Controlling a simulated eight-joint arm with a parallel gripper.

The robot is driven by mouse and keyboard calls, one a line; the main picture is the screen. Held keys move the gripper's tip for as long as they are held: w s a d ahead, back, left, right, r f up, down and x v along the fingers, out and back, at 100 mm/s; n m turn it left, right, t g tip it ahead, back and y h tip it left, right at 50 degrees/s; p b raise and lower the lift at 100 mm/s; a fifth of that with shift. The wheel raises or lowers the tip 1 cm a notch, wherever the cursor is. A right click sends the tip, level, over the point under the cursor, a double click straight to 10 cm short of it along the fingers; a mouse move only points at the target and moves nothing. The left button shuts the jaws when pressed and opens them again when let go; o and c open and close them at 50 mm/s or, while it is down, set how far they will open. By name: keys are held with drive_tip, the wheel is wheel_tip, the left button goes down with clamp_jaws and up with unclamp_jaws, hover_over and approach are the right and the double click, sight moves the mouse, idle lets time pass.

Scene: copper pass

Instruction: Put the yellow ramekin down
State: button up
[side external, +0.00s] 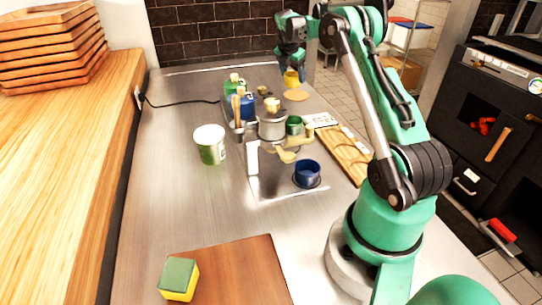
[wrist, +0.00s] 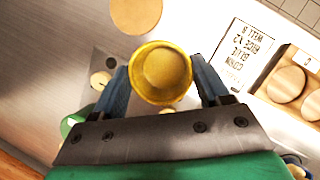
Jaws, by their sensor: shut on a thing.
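My gripper (side external: 291,68) is at the far end of the steel counter, pointing down. In the wrist view, its two blue fingers (wrist: 161,78) are on either side of the yellow ramekin (wrist: 163,73) and shut on it. The ramekin appears upright, with its round mouth facing the camera. In the side view, the yellow ramekin (side external: 291,78) appears just above a round tan disc (side external: 296,96). The wrist view shows a tan disc (wrist: 136,14) beyond the ramekin, apart from it in the picture. I cannot tell the exact height of the ramekin.
A blue ramekin (side external: 307,174), green ramekin (side external: 294,125), metal pot (side external: 271,128) and bottles (side external: 246,106) stand mid-counter. A printed card (wrist: 241,54) and wooden board (wrist: 293,85) lie right of the ramekin. A green-and-white tub (side external: 210,146) stands left; the left counter is mostly clear.

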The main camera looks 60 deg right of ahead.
wheel_tip(320, 180, down, 8)
drive_tip(key=shift+r, duration=0.1)
drive_tip(key=shift+f, duration=0.2)
drive_tip(key=o, duration=1.1)
drive_tip(key=shift+o, duration=0.2)
drive_tip(key=shift+r, duration=0.15)
